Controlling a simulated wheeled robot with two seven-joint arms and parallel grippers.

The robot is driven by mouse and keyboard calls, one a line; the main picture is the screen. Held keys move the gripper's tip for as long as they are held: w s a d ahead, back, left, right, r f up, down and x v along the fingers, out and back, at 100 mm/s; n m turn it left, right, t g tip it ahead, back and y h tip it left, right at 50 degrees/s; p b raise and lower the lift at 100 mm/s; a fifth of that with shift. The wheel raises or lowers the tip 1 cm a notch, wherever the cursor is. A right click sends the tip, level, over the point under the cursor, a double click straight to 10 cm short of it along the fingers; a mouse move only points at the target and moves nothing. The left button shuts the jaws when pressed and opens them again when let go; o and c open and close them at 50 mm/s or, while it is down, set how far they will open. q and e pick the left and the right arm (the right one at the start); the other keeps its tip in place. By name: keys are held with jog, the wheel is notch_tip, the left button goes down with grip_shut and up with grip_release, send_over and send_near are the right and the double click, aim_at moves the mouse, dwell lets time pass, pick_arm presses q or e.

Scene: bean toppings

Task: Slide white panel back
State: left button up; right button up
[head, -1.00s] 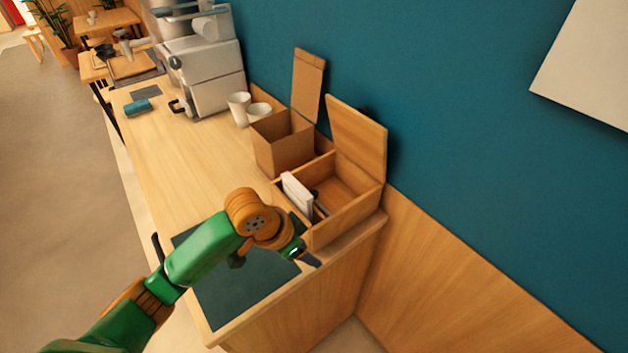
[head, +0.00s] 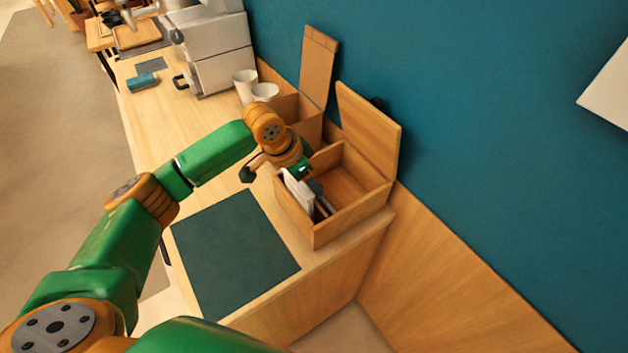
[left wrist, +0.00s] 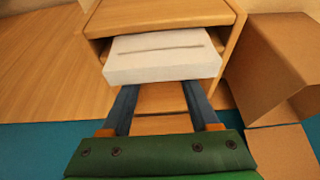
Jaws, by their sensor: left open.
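The white panel (head: 297,191) stands in the left part of the open wooden box (head: 348,219). My left gripper (head: 313,190) reaches down into this box, right beside the panel on its inner side. In the left wrist view the white panel (left wrist: 163,56) lies just past my two dark fingers (left wrist: 160,92), which are spread apart with nothing seen between them. The fingertips are hidden at the panel's edge, so I cannot tell whether they touch it. My right gripper is not in view.
The box's raised lid (head: 368,134) stands against the blue wall. A cardboard box (head: 305,122) with its flap up and two white cups (head: 246,84) stand behind. A dark mat (head: 235,253) on the counter in front is clear. A coffee machine (head: 210,50) is farther back.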

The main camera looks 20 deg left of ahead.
aim_at(318, 198)
pick_arm(q)
jog(key=x, duration=0.4)
jog(key=shift+w+a+r, duration=0.1)
jog(key=shift+w+r, duration=0.05)
jog(key=shift+w, duration=0.25)
jog(key=shift+s+r, duration=0.1)
jog(key=shift+s, duration=0.1)
jog(key=shift+c, duration=0.8)
jog(key=shift+s, duration=0.1)
jog(key=c, duration=0.4)
grip_shut()
